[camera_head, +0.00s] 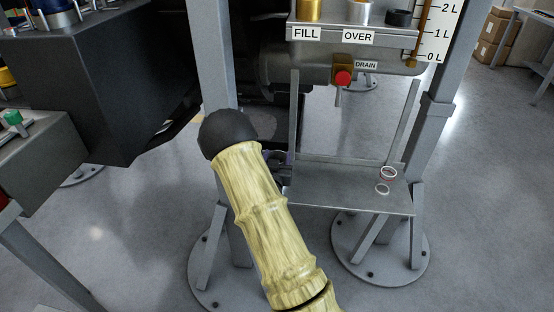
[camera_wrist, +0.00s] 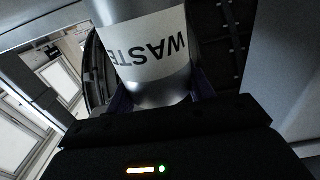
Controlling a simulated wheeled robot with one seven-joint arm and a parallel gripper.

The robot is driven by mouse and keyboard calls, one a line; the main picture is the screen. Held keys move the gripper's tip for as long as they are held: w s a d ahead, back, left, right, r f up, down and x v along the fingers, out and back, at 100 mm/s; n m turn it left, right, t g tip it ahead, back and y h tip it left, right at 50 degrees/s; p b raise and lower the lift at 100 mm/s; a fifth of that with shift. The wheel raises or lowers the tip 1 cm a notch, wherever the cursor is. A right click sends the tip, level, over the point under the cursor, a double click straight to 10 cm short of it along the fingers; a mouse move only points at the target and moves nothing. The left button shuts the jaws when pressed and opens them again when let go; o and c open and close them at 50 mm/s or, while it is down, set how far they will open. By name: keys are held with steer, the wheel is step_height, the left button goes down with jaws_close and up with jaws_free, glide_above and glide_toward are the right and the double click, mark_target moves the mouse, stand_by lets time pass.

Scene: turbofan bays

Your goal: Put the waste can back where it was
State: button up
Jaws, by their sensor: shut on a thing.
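The waste can (camera_wrist: 155,50) is a grey metal cylinder with a white label reading WASTE, which appears upside down in the wrist view. My gripper (camera_wrist: 161,94) is shut on it, with a dark purple finger on each side of the can. In the head view the can is hidden, and my arm and its dark rounded joint cover most of the gripper's area. A grey shelf (camera_head: 330,192) hangs under the drain valve (camera_head: 343,77), which has a red knob.
Grey posts (camera_head: 213,65) on round bolted feet stand left and right of the shelf. A tank with FILL and OVER labels (camera_head: 357,37) and a litre scale (camera_head: 433,32) is above. A dark box-like housing (camera_head: 95,85) is at the left. Open floor (camera_head: 130,235) lies at lower left.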

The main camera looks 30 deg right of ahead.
steer(key=shift+f, duration=0.15)
steer(key=o, duration=1.5)
steer(key=shift+r, duration=0.2)
steer(key=v, duration=1.2)
steer(key=shift+p, duration=0.3)
steer(key=shift+w, duration=0.1)
